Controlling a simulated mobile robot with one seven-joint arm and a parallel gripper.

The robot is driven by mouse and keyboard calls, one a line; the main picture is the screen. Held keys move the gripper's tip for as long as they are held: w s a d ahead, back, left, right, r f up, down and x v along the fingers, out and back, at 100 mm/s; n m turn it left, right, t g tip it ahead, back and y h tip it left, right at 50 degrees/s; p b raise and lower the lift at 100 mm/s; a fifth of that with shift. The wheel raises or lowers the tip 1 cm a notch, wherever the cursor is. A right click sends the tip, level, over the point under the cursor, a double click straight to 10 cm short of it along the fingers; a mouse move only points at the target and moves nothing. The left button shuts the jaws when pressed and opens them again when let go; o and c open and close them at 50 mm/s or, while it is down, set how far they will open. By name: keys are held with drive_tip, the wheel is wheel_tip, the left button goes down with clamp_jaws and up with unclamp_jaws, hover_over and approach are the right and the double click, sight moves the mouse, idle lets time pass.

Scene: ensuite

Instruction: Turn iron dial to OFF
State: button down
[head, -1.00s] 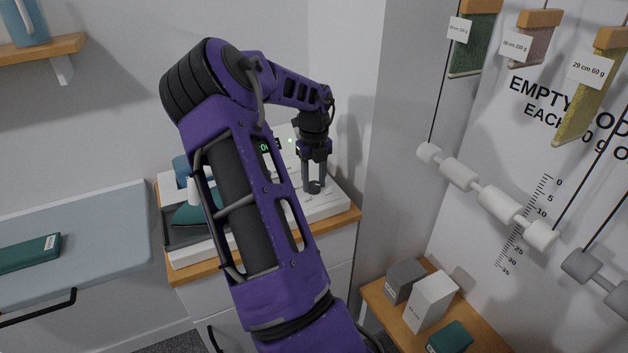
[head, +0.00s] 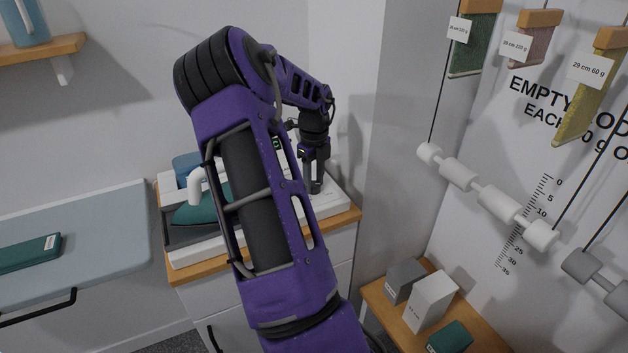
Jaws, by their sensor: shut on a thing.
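The iron (head: 188,213), teal with a grey base, rests on a white station on the wooden-topped cabinet, partly hidden behind my arm. The dark dial (head: 316,188) stands on the right part of the white station (head: 334,200). My gripper (head: 313,182) points down over it, with its fingers shut on the dial. The dial's marks and pointer are too small or hidden to read. A small display with a green sign (head: 277,143) shows behind my arm and is partly covered.
An ironing board (head: 100,215) with a teal box (head: 30,253) is at the left. A wall corner stands close right of the cabinet. A low wooden table (head: 375,297) with several boxes is at lower right, below hanging weights and rods.

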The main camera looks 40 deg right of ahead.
drive_tip(key=n, duration=0.6)
drive_tip(key=shift+n, duration=0.3)
drive_tip(key=n, duration=1.2)
drive_tip(key=shift+n+b, duration=0.3)
drive_tip(key=shift+b, duration=0.1)
drive_tip(key=n, duration=1.1)
drive_tip(key=shift+n, duration=0.4)
drive_tip(key=n, duration=1.2)
drive_tip(key=shift+n+p, duration=0.4)
drive_tip(key=n, duration=0.5)
drive_tip(key=shift+n, duration=0.3)
